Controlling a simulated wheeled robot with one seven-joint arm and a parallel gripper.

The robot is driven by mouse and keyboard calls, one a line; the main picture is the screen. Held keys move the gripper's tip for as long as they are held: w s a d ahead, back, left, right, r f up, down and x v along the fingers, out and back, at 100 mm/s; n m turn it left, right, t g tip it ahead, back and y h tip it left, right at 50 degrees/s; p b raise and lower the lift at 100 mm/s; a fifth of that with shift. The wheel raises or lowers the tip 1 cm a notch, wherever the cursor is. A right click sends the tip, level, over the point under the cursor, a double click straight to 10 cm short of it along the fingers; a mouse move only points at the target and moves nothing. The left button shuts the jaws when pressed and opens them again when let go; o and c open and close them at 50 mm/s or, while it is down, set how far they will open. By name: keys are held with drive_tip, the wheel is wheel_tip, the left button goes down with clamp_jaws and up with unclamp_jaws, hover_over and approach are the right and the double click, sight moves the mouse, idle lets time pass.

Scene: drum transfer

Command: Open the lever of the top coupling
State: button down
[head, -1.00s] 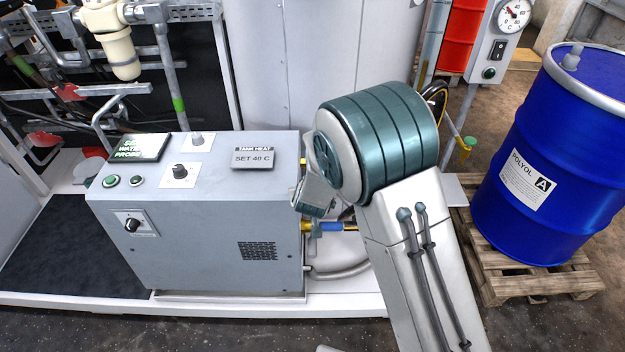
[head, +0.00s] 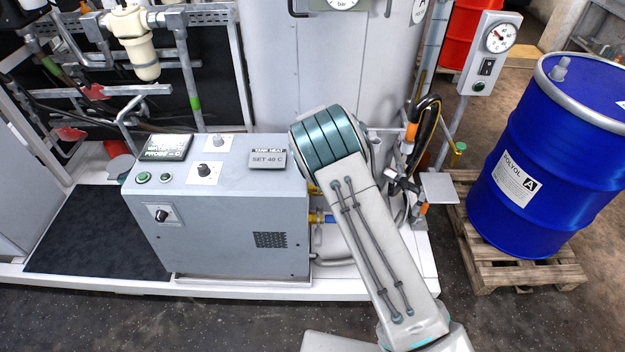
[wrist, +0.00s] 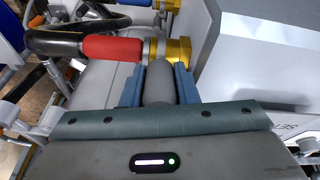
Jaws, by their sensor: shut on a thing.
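In the wrist view, my gripper (wrist: 159,70) has its two blue fingers closed on either side of a grey rounded lever-like bar (wrist: 159,88). The bar lies just below a brass-yellow coupling (wrist: 168,50). A red sleeve (wrist: 111,49) on a black hose joins the coupling from the left. The bar's far end meets or lies close under the coupling; the exact joint is hidden. In the head view, my gripper and this coupling are hidden behind my arm. Another yellow fitting with a blue sleeve (head: 328,218) shows low beside my arm.
A grey control cabinet (head: 225,225) stands left of my arm; its flank is close on the right in the wrist view. A black hose with orange bands (head: 428,112) hangs at the right. A blue drum (head: 545,160) stands on a pallet (head: 520,272). The dark mat (head: 95,235) is clear.

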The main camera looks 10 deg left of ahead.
drive_tip(key=shift+w+g, duration=0.35)
drive_tip(key=shift+g, duration=0.05)
drive_tip(key=shift+r, duration=0.1)
drive_tip(key=c, duration=1.4)
unclamp_jaws()
drive_tip(key=shift+a, duration=0.1)
drive_tip(key=b+v, duration=0.3)
drive_tip(key=v, duration=1)
drive_tip(key=shift+w+a, duration=0.1)
drive_tip(key=shift+r, duration=0.4)
